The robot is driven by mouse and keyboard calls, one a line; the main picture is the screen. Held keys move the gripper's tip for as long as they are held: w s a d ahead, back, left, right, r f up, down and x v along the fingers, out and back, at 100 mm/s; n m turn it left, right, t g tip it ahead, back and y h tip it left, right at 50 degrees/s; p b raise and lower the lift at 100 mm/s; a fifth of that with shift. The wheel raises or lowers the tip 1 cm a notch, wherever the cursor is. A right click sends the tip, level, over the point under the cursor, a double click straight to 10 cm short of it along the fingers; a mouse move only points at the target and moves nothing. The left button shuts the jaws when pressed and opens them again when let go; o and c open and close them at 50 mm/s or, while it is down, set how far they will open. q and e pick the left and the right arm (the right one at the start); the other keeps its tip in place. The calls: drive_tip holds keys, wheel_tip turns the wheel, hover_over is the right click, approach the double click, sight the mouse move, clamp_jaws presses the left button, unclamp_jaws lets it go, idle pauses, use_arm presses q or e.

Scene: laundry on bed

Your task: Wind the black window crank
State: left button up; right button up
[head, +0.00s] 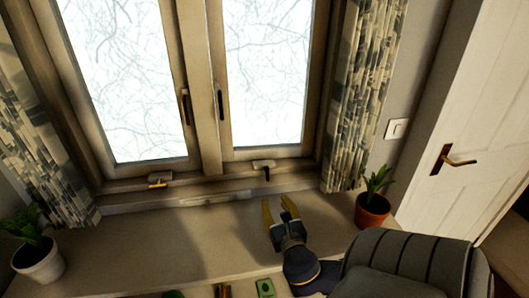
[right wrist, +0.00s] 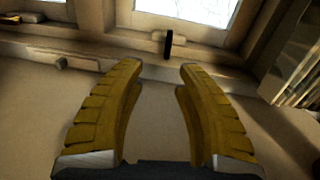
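The black window crank (head: 267,173) sits at the base of the right window, on a light mount on the sill frame. In the right wrist view the black crank (right wrist: 169,43) stands upright ahead, past the fingertips and a little right of the middle. My right gripper (head: 277,206) has yellow fingers spread apart with nothing between them. It is above the sill, in front of the crank and apart from it. A yellowish crank (head: 158,183) sits below the left window. My left gripper is not in view.
A potted plant (head: 373,209) stands right of my right gripper, and another in a white pot (head: 40,262) stands at far left. Patterned curtains hang on both sides. The sill (head: 170,240) is mostly clear. A grey striped chair back (head: 415,262) is at lower right.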

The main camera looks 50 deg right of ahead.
sight(268, 171)
drive_tip(key=shift+s+d+m+h, duration=0.1)
drive_tip(key=shift+d+m+h, duration=0.2)
drive_tip(key=shift+d+h, duration=0.1)
drive_tip(key=shift+w+d+g, duration=0.3)
drive_tip(key=shift+w+d, duration=0.1)
drive_tip(key=x, duration=1.6)
drive_tip(key=shift+d+r, duration=0.1)
drive_tip(key=shift+r, duration=0.05)
drive_tip(key=shift+c, duration=0.2)
clamp_jaws()
